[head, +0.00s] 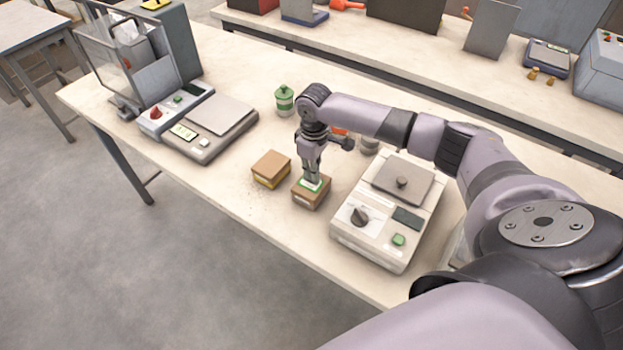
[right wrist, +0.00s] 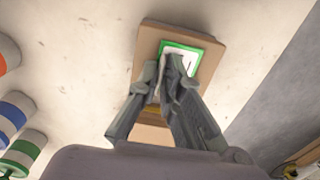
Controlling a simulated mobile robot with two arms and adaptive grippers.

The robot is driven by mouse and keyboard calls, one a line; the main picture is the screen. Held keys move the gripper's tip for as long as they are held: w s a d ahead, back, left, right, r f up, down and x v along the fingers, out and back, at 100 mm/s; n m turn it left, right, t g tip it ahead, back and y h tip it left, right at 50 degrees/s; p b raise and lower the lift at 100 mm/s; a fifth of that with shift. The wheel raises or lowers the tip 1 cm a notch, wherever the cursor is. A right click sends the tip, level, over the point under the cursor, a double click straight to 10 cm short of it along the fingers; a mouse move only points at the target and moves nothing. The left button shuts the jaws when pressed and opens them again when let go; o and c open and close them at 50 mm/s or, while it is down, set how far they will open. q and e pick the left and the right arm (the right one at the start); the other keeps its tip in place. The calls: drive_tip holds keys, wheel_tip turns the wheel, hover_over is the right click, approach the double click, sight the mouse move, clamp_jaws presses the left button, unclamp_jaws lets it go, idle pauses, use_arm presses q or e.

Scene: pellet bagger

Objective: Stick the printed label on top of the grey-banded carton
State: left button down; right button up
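The grey-banded carton (head: 309,203) is a small brown box on the near part of the table, with a pale grey band on its front. The printed label (head: 315,187), white with a green border, is at the carton's top face. My right gripper (head: 312,179) points down over this carton. In the right wrist view its fingertips (right wrist: 172,62) come together at the label (right wrist: 196,48), over the carton's top (right wrist: 149,40). The fingers hide part of the label, and I cannot tell if it lies fully flat. My left gripper is out of view.
A yellow-banded carton (head: 271,168) stands close to the left. A sealer-like machine with a knob (head: 388,225) is close on the right. A green-lidded jar (head: 284,101) and other jars stand behind. A scale (head: 209,130) is farther left.

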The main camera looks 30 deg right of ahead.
drive_tip(key=o, duration=0.4)
drive_tip(key=shift+o, duration=0.2)
wheel_tip(320, 180, up, 12)
idle(0.5)
drive_tip(key=shift+f, duration=0.1)
idle(0.4)
